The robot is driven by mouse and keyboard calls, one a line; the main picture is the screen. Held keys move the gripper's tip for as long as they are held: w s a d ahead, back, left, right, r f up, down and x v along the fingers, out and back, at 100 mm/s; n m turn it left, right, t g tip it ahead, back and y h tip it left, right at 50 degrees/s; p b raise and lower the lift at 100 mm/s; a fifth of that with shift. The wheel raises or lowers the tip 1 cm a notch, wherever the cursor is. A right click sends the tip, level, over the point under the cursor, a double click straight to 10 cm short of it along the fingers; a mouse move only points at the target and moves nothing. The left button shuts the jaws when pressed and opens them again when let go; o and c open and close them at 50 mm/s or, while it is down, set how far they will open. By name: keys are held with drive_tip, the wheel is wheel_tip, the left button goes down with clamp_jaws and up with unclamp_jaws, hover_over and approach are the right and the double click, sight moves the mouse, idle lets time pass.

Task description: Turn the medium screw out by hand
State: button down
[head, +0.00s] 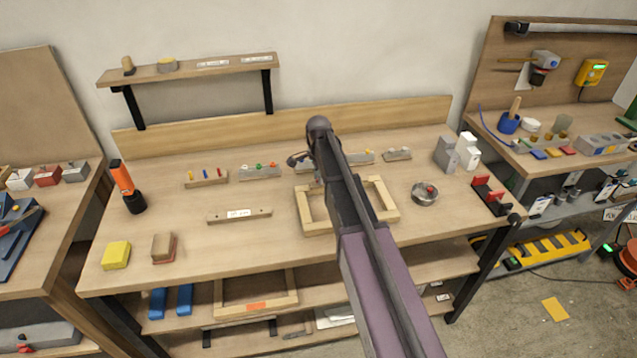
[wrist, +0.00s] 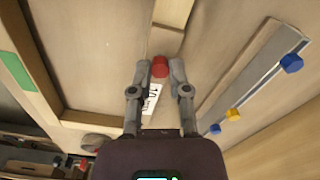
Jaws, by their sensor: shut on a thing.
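In the wrist view a red screw head (wrist: 160,67) sits between the tips of my gripper (wrist: 161,71), with one finger on each side. My gripper is shut on it. The red head is at a pale wooden strip (wrist: 165,42) with a white label (wrist: 152,98); the screw's shaft is hidden. To the right, a grey-edged block (wrist: 258,88) carries a larger blue head (wrist: 291,63), a yellow one (wrist: 233,115) and a small blue one (wrist: 215,129). In the head view my arm hides the gripped screw.
A wooden frame (head: 316,229) lies on the bench (head: 270,245) under my arm. Left are a wooden screw block (head: 207,181), a metal block (head: 260,173) and a labelled strip (head: 238,216). A round metal dish (head: 424,196) stands to the right.

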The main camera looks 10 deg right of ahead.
drive_tip(key=shift+n, duration=1.3)
drive_tip(key=shift+n, duration=2.5)
drive_tip(key=c, duration=0.8)
unclamp_jaws()
